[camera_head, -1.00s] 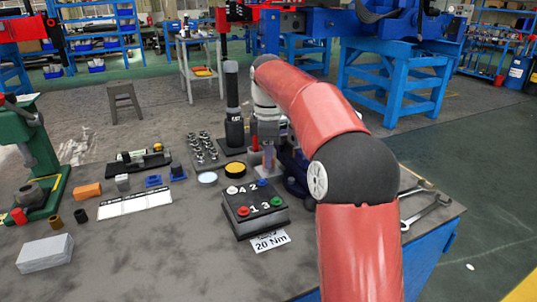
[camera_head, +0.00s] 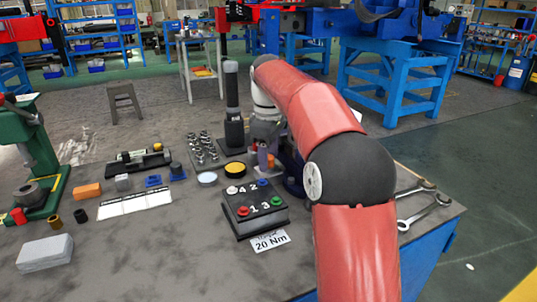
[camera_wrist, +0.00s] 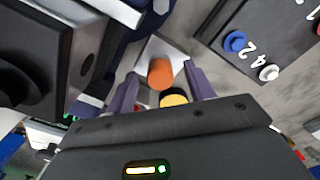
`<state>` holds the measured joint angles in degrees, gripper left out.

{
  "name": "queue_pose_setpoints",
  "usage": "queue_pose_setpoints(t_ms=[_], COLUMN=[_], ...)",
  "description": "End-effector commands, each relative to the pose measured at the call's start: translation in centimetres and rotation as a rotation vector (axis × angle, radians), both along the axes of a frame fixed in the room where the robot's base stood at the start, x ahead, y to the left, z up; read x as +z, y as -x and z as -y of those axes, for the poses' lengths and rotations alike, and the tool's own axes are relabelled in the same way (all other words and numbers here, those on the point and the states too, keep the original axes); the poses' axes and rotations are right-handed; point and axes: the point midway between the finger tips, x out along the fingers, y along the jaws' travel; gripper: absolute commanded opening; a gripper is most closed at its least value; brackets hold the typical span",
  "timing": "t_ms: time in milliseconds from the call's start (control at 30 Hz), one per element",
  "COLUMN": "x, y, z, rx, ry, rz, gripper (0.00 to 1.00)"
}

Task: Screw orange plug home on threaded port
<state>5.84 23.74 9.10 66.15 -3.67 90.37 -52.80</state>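The orange plug (camera_wrist: 161,72) shows end-on in the wrist view, in front of a pale grey surface. In the head view it is a small orange patch (camera_head: 271,160) beside my gripper. My gripper (camera_wrist: 160,74) has its two purple fingers spread on either side of the plug, with gaps to both, so it is open and holds nothing. In the head view my gripper (camera_head: 263,156) points down by the plug, partly hidden by my arm. The threaded port is not visible, and I cannot tell how far the plug sits on it.
A dark block with numbered coloured knobs (camera_head: 243,222) stands in front, near a yellow-topped disc (camera_head: 235,169). A black cylinder (camera_head: 232,100) stands behind to the left. A tray of metal parts (camera_head: 203,150) is left of it. Wrenches (camera_head: 425,207) lie at the right edge.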

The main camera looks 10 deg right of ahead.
Motion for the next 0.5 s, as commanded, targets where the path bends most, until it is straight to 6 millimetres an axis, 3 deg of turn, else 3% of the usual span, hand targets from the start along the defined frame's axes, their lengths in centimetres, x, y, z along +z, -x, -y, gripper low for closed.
queue_pose_setpoints(t_ms=[300,500], x=[0.1,1.5], y=[0.0,-0.1], z=[0.0,0.0], rx=[0.001,0.002], ry=[0.0,-0.001], rz=[0.0,0.003], gripper=[0.53,0.53])
